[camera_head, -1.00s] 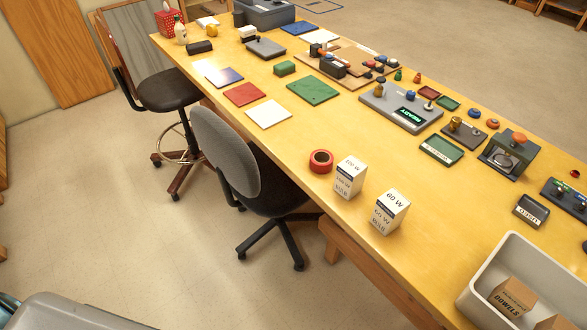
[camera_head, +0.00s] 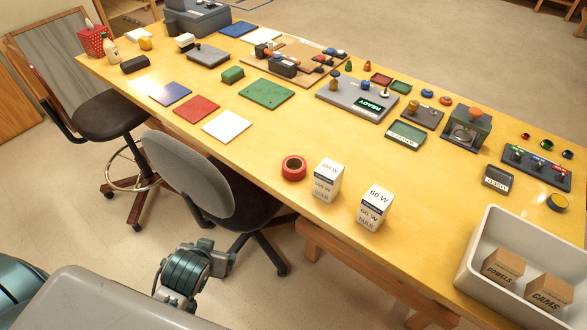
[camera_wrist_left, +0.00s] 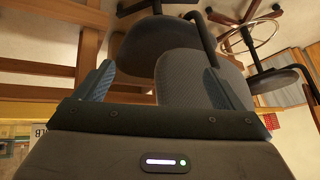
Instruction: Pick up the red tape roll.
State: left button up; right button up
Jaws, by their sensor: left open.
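The red tape roll (camera_head: 294,168) lies flat near the front edge of the yellow workbench (camera_head: 260,150), just left of the 100 W bulb box (camera_head: 328,180). Part of my left arm shows low in the head view, in front of the bench and below and left of the roll. In the left wrist view my left gripper (camera_wrist_left: 157,72) is open and empty, with its two blue-grey fingers wide apart. Chairs show beyond the fingers there, and the roll is not visible in that view. My right gripper is not in view.
A 60 W bulb box (camera_head: 375,207) stands right of the 100 W box. A grey bin (camera_head: 468,258) with two cartons is at the bench's right end. A grey office chair (camera_head: 190,178) stands close to the front edge. Bare bench surrounds the roll's left and back.

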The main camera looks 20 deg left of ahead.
pick_arm(q)
jog(key=w+a+r+n+t+y, duration=0.2)
jog(key=w+a+r+t, duration=0.2)
jog(key=w+r+t, duration=0.85)
jog(key=w+d+r+m+t+h, duration=0.1)
jog(key=w+d+r+m+h, duration=0.15)
jog(key=w, duration=0.25)
jog(key=w+d+r+m+t+h, duration=0.1)
jog(key=w+h, duration=0.2)
jog(key=w, duration=0.2)
jog(key=m+g+h, duration=0.8)
jog(key=h, duration=0.3)
send_over(287, 168)
jog(key=v, duration=0.5)
notch_tip(287, 168, down, 6)
jog(key=f, duration=0.5)
jog(key=w+f, duration=0.1)
jog(key=f, duration=0.1)
jog(key=shift+d+f, duration=0.2)
jog(key=x, duration=0.6)
jog(key=shift+w+d, duration=0.25)
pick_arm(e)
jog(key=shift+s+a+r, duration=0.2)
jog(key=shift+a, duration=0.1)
